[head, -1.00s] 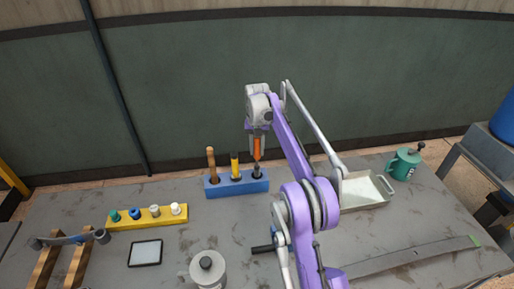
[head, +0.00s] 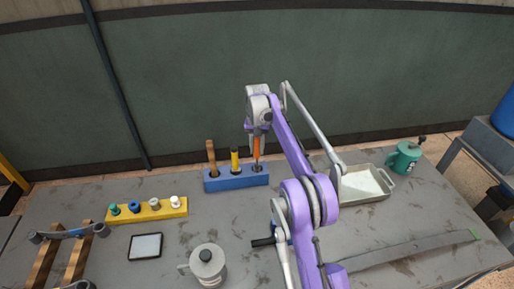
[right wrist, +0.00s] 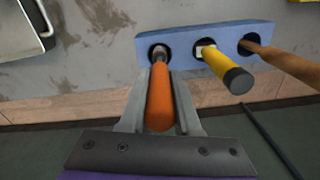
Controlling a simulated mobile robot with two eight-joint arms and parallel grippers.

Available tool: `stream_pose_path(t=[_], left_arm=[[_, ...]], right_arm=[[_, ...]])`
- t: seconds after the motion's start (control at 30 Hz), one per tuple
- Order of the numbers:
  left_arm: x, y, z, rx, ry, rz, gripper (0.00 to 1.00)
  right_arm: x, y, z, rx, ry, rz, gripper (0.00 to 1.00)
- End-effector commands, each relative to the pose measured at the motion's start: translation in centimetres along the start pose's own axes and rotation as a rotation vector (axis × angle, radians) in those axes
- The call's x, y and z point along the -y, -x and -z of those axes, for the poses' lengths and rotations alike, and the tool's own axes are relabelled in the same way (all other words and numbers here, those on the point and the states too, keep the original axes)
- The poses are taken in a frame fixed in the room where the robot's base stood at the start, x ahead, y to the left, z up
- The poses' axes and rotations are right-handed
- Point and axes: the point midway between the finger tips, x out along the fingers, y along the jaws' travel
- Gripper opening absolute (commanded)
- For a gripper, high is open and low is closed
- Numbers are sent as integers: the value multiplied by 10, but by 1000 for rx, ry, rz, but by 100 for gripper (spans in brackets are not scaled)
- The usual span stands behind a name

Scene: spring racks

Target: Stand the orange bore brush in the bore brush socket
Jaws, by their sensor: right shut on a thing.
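The orange bore brush (head: 256,148) is upright in my right gripper (head: 257,134), over the right end of the blue block (head: 236,182). In the right wrist view its orange handle (right wrist: 160,100) lies between the two fingers of my right gripper (right wrist: 160,88), which are shut on it. The brush's lower end is at the bore brush socket (right wrist: 158,50), the block's end hole, and appears to be inside its mouth. The depth cannot be told. My left gripper is not in view.
The block also holds a yellow tool (head: 234,160) and a wooden-handled tool (head: 211,158), close beside the brush. A yellow rack (head: 148,215) with several small pieces stands left. A metal tray (head: 364,185) and a green can (head: 404,158) stand right. A grey canister (head: 207,265) stands in front.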

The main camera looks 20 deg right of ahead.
Motion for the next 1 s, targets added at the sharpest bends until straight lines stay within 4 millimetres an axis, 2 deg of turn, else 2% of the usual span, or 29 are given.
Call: stream_pose_path(t=[0.27, 1.0], left_arm=[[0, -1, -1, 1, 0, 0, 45], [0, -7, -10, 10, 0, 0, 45]], right_arm=[[0, -2, 0, 0, 0, 0, 0], [0, -27, 0, 0, 0, 0, 0]])
